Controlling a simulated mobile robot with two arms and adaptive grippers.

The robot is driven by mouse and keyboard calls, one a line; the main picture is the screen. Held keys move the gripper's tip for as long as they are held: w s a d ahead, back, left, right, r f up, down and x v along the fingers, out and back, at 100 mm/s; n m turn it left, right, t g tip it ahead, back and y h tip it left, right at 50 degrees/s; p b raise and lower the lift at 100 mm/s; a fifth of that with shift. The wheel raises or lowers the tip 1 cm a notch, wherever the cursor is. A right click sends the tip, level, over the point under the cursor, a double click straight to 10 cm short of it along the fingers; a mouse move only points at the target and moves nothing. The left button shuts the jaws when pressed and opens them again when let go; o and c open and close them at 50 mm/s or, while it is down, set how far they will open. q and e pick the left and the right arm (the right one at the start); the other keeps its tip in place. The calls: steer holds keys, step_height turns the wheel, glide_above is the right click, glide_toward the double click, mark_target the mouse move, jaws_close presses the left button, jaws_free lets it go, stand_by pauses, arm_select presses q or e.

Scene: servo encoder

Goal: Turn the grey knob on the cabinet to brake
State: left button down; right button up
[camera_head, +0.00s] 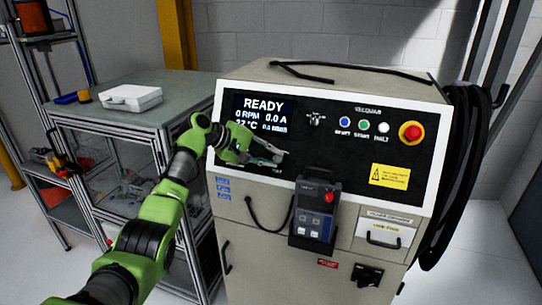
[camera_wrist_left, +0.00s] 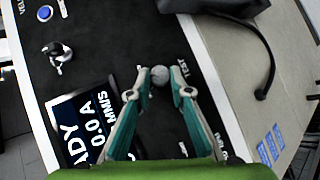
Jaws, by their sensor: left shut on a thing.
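The grey knob (camera_wrist_left: 159,75) is small and round on the black front panel (camera_wrist_left: 112,30) of the cabinet. In the left wrist view it sits between the tips of my left gripper (camera_wrist_left: 160,90), which is shut on it. A white TEST label (camera_wrist_left: 180,74) is printed beside the knob. In the head view my left gripper (camera_head: 277,153) reaches the panel below the READY screen (camera_head: 263,113) and mostly hides the knob. Which way the knob points, and the brake label, I cannot make out. My right gripper is not in view.
A pendant box (camera_head: 315,213) with a red button hangs on the cabinet front, just below right of my gripper. A small selector (camera_head: 316,119), several buttons and a red emergency stop (camera_head: 411,132) are further right. A table with a white case (camera_head: 131,97) stands left.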

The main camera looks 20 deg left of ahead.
arm_select(q)
steer(key=shift+f, duration=0.1)
stand_by(0.3)
steer(key=c, duration=1.8)
jaws_free()
steer(key=shift+c, duration=0.2)
steer(key=shift+s+a+r, duration=0.25)
steer(key=shift+a+r, duration=0.05)
steer(key=shift+r, duration=0.05)
steer(key=v, duration=1.1)
